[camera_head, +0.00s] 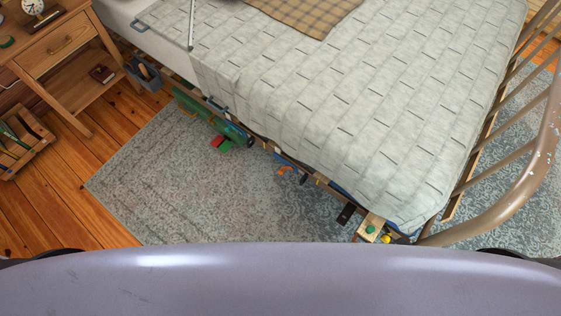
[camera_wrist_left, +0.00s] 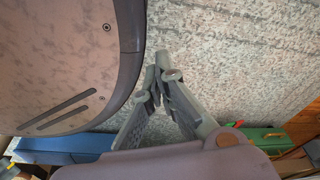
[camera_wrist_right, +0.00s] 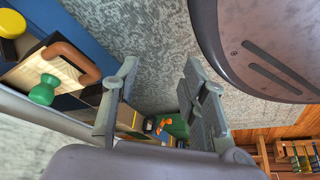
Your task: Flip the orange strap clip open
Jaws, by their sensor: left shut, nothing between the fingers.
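A small orange piece (camera_head: 283,169) shows beside the bed's near side in the head view, among parts under the bed edge. It looks like the orange strap clip, but it is too small to tell open from shut. In the right wrist view an orange piece (camera_wrist_right: 164,125) shows far off between my fingers, next to a green block. My right gripper (camera_wrist_right: 160,72) is open and empty, well apart from it. My left gripper (camera_wrist_left: 158,62) is shut with its fingertips together and nothing between them, above the rug. Neither gripper shows in the head view.
The bed (camera_head: 330,90) overhangs the row of parts. A green case (camera_head: 205,115) lies by the bed. The rug (camera_head: 180,200) has free room.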

